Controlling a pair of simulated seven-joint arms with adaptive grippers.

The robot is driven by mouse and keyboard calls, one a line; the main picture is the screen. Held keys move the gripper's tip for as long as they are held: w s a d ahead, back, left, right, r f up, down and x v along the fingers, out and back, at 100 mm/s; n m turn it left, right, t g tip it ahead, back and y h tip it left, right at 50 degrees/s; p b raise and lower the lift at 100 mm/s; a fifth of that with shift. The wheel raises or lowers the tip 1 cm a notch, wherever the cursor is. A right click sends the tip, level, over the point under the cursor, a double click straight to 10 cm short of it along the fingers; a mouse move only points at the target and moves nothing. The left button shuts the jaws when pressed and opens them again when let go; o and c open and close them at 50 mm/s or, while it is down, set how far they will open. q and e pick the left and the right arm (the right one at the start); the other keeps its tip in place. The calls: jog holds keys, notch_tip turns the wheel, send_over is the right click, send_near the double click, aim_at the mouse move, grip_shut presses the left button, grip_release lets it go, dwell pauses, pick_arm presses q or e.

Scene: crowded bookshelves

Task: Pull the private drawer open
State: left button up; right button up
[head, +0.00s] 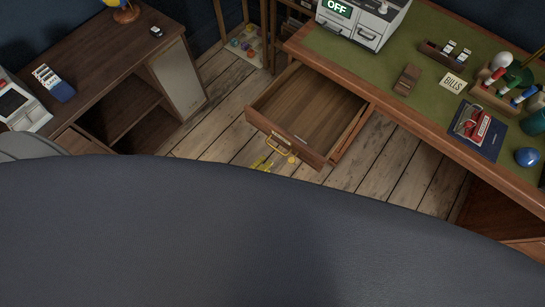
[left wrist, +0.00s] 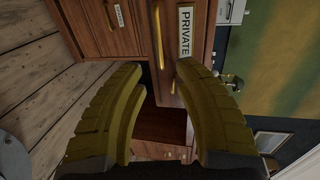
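A wooden drawer (head: 310,112) stands pulled out from the green-topped desk in the head view, empty inside, with a brass handle (head: 280,147) on its front. Its front label cannot be read there. In the left wrist view a drawer front bears the label PRIVATE (left wrist: 186,31), with a brass handle (left wrist: 158,35) beside it. My left gripper (left wrist: 156,68) has its yellow fingers spread, with the handle's end in the gap between the tips; I see no contact. In the head view only bits of the yellow left gripper (head: 262,162) show, just below the drawer handle. My right gripper is not in view.
The desk (head: 420,80) holds a white machine reading OFF (head: 365,20), a BILLS card (head: 453,83), a blue book (head: 478,130) and a blue ball (head: 527,157). A dark side desk (head: 105,60) stands left. A large dark curved surface (head: 200,230) hides the lower head view.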

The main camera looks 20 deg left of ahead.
pick_arm(q)
jog(key=shift+v, duration=1.65)
jog(key=s+a+f+n+g+y, duration=0.25)
jog(key=s+f+n, duration=0.25)
jog(key=f, duration=0.5)
jog(key=s+a+f+n+g+y, duration=0.1)
jog(key=s+a+f+n+g, duration=0.25)
jog(key=s+f+n, duration=0.45)
jog(key=s+a+f+n+g+y, duration=0.1)
jog(key=s+a+f+n+g, duration=0.2)
jog(key=s+f, duration=0.5)
jog(key=s+a+f+n+g+y, duration=0.1)
jog(key=s+a+f+n+g, duration=0.1)
jog(key=s+f, duration=0.6)
jog(key=shift+a+f+n+g, duration=0.4)
jog(key=shift+a+f+g, duration=0.35)
jog(key=shift+f+g, duration=0.3)
jog(key=shift+y, duration=0.25)
